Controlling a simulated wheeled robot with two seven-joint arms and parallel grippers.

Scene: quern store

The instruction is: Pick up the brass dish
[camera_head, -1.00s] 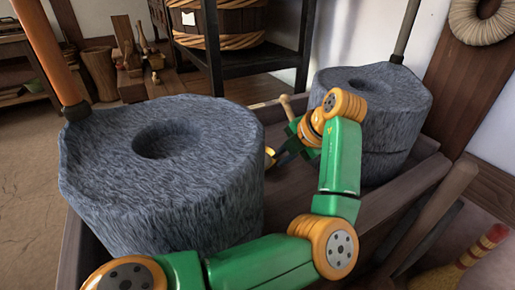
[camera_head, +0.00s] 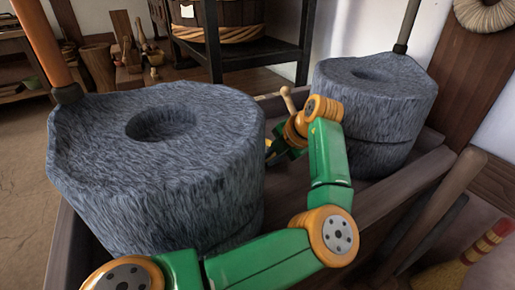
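My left arm comes in from the lower left and bends back between two grey stone querns. My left gripper (camera_head: 275,152) is at its end, low beside the right wall of the near quern (camera_head: 160,185). The quern's edge and my own wrist partly hide its fingers, so I cannot tell whether they are open or shut. A small yellow patch shows at the fingers. I cannot tell whether it is the brass dish or part of the gripper. No brass dish shows clearly elsewhere. My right gripper is not in view.
The far quern (camera_head: 375,105) stands right of my wrist. Both querns stand in a wooden trough (camera_head: 400,205) with raised sides. A wooden peg (camera_head: 288,101) rises behind my wrist. A brush (camera_head: 480,250) is at the lower right. A dark rack (camera_head: 255,55) stands behind.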

